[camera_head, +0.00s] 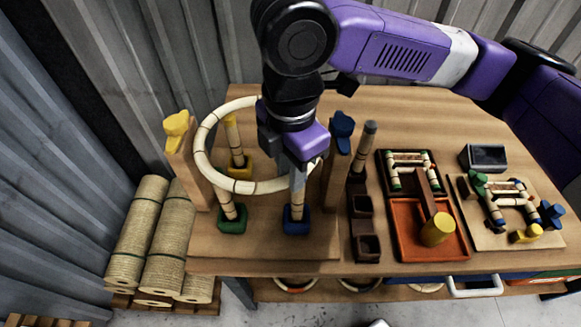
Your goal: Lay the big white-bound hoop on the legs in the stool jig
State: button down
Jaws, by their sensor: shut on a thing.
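The big pale hoop (202,150), with dark marks along it, is level or nearly so over the stool jig (265,245). My gripper (298,178) is shut on the hoop's right side. Upright pale legs stand in coloured sockets: one in the yellow socket (238,172), one in the green socket (232,222) and one in the blue socket (297,224). The yellow-socket leg's top shows inside the ring. The hoop's front passes across the view above the green-socket leg. I cannot tell whether it touches the legs. My gripper hides part of the hoop and the jig's back right.
Wooden posts with a yellow knob (176,123) and a blue knob (342,124) flank the jig. To the right are a dark holder (362,207), an orange tray (405,244) with a yellow-headed mallet (437,229), and a small frame board (475,233).

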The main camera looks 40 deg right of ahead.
jog(key=c, duration=1.2)
grip_release()
jog(key=shift+r, duration=0.1)
notch_tip(320, 180, up, 12)
jog(key=shift+f+b, duration=0.1)
jog(key=shift+b, duration=0.35)
